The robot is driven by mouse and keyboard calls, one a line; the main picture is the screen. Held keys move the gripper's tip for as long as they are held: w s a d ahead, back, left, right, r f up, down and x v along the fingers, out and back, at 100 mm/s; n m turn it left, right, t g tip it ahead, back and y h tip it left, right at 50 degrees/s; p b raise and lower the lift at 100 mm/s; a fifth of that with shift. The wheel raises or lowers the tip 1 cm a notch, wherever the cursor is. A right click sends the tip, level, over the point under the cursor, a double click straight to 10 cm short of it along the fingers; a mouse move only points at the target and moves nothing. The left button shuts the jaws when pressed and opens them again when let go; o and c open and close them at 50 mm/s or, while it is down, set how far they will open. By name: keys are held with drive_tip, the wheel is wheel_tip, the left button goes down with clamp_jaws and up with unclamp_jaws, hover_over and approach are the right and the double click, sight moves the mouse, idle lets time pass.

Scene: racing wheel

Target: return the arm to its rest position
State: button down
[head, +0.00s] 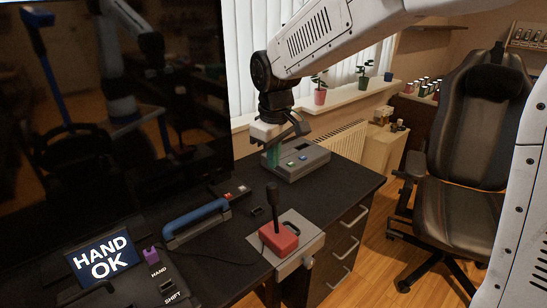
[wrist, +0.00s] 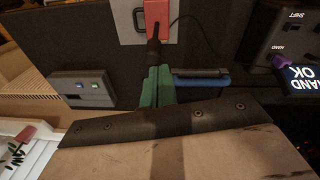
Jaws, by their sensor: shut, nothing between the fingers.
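My gripper (head: 272,155) hangs from my white arm over the back of the dark desk, beside the grey box with buttons. Its green fingers (wrist: 157,88) are together in the wrist view, with nothing between them. The arm reaches in from the upper right in the head view and bends down at a dark joint. The fingertips are partly hidden by the wrist in the head view.
A red shifter (head: 279,237) with a black stick stands at the desk's front edge. A grey button box (head: 297,164), a blue handle (head: 196,217), a "HAND OK" display (head: 103,257) and a large dark screen (head: 110,100) are nearby. A black chair (head: 465,170) stands right.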

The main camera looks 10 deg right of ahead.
drive_tip(key=s+d+r+m, duration=0.1)
drive_tip(key=s+d+m, duration=0.3)
drive_tip(key=s, duration=1.1)
drive_tip(key=s+d+r+m, duration=0.2)
drive_tip(key=s+d+m, duration=0.2)
drive_tip(key=s+d, duration=0.7)
drive_tip(key=s, duration=0.3)
drive_tip(key=shift+s+d, duration=0.2)
drive_tip(key=shift+s, duration=0.2)
